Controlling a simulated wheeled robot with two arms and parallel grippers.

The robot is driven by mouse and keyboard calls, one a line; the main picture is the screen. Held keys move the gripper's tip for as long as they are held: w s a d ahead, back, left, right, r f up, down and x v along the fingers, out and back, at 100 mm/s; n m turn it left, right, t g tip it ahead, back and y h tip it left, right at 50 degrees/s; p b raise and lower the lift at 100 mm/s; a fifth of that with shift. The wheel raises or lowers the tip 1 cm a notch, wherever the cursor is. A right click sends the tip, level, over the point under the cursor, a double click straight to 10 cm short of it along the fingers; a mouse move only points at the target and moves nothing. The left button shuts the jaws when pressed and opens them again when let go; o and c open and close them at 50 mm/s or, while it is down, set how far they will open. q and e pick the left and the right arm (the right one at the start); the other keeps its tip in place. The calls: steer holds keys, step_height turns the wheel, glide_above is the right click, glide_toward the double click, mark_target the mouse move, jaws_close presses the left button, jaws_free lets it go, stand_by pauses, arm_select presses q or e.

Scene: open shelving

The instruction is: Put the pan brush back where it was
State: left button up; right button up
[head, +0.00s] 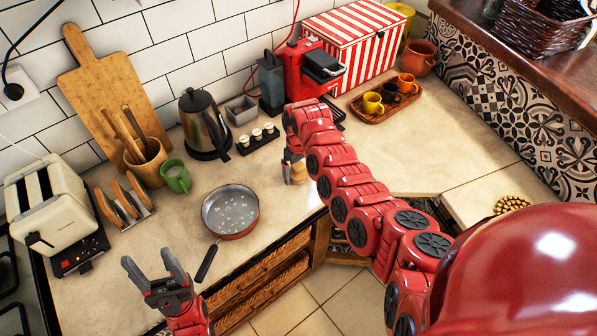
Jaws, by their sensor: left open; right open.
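A small light-wood object (299,172), which looks like the pan brush, stands on the counter near its front edge. My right gripper (292,163) is right at it, reaching down from above. One grey finger shows at its left side; the rest is hidden by my red arm, and I cannot tell whether they touch. My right gripper is open. The frying pan (231,211) lies left of it on the counter, with pale spots inside and its dark handle pointing to the front edge. My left gripper (151,264) is open and empty, fingers up, at the front left.
A green mug (175,177), toast rack (125,203), toaster (48,204), kettle (204,124) and a black tray of small cups (258,140) surround the pan. A wooden tray (372,115) with cups stands at the back right.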

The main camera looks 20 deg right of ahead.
mark_target(298, 164)
step_height(298, 164, up, 6)
steer(key=shift+w+f+b, duration=0.1)
steer(key=shift+f+b, duration=0.15)
steer(key=shift+b, duration=0.8)
step_height(298, 164, up, 5)
steer(key=shift+r, duration=0.1)
steer(key=shift+s+r+p, duration=0.2)
steer(key=shift+r+p, duration=0.1)
steer(key=shift+r, duration=0.15)
